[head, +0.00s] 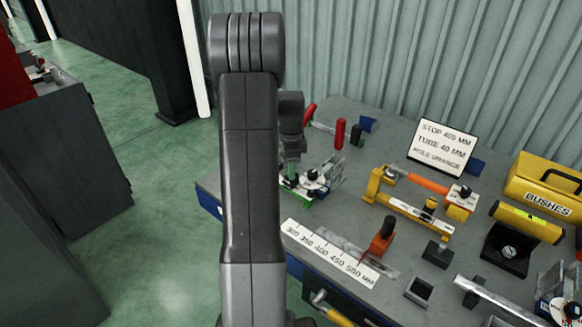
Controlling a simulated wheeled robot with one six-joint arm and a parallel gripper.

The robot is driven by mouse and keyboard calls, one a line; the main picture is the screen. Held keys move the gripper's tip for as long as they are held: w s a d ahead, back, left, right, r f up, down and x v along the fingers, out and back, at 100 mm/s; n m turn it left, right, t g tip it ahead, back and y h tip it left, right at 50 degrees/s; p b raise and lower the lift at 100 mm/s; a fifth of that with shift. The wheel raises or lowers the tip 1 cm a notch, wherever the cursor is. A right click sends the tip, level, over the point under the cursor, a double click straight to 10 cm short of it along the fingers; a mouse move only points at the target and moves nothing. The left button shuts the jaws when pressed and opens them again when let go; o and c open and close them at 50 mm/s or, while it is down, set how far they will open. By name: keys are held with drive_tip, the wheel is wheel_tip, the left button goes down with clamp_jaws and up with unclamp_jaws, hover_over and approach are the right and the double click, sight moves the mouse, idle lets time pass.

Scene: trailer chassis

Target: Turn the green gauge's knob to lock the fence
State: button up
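The green gauge (303,199) stands on the near left part of the grey workbench (348,207), partly hidden behind my arm. A black knob (312,175) shows on its metal upper part, beside a white dial-like piece. The fence cannot be told apart clearly from the gauge's small metal parts. My gripper (291,172) points down just left of the black knob, over the gauge's left end. Its fingertips are small and partly covered by my arm, so I cannot tell whether they are open or touching the gauge.
A sign (443,146) and yellow BUSHES box (545,185) stand farther back. Red and black handles (341,132) are behind the gauge.

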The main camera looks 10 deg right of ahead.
drive_tip(key=shift+o, duration=0.9)
wheel_tip(320, 180, up, 14)
drive_tip(key=shift+f, duration=0.15)
wheel_tip(320, 180, down, 14)
drive_tip(key=shift+r, duration=0.1)
idle(0.4)
drive_tip(key=shift+r, duration=0.1)
